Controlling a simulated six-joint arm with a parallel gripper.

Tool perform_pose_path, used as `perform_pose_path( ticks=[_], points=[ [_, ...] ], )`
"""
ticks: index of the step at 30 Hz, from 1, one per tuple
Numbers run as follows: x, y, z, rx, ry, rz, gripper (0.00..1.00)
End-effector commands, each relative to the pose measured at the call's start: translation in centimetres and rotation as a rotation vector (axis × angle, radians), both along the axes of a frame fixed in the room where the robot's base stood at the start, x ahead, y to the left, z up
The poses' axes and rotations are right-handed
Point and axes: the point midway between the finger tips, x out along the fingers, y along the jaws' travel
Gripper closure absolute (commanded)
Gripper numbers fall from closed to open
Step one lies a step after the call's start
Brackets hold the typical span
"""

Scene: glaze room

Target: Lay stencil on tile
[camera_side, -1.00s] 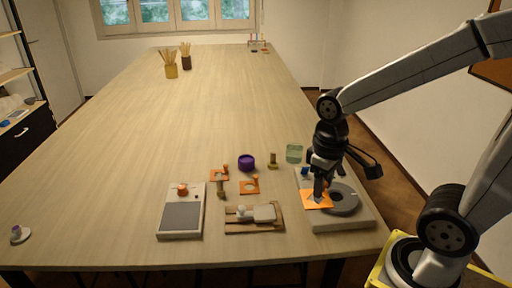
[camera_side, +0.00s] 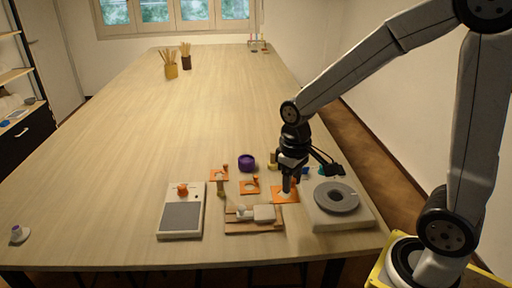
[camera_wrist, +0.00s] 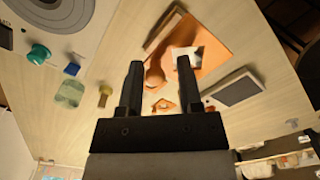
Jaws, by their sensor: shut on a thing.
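My gripper (camera_side: 287,187) points down and is shut on an orange stencil (camera_side: 280,197), a flat square sheet with a cut-out. In the wrist view the stencil (camera_wrist: 212,32) shows beyond my fingertips (camera_wrist: 161,66), and its grip lies between them. A pale tile (camera_side: 264,213) lies on a wooden board (camera_side: 240,230) just below and left of the stencil in the side view. The stencil appears held above the table beside the tile's upper right; the exact gap cannot be told. White shows through the cut-out in the wrist view.
Two more orange stencils (camera_side: 216,175) (camera_side: 250,188) lie left of my gripper. A purple pot (camera_side: 247,162) stands behind them. A grey-topped slab (camera_side: 181,217) is at left, and a pale block with a grey disc (camera_side: 337,197) at right.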

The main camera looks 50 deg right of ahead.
Motion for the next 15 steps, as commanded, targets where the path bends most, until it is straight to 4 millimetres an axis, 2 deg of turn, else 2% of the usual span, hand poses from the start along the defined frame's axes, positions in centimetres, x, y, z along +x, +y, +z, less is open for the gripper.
perform_pose_path(
  ticks=[3, 15],
  points=[
    [1.4, 0.0, -0.7, 0.0, 0.002, 0.0, 1.0],
    [4.3, -0.2, -4.4, 0.0, 0.002, 0.0, 1.0]
  ],
)
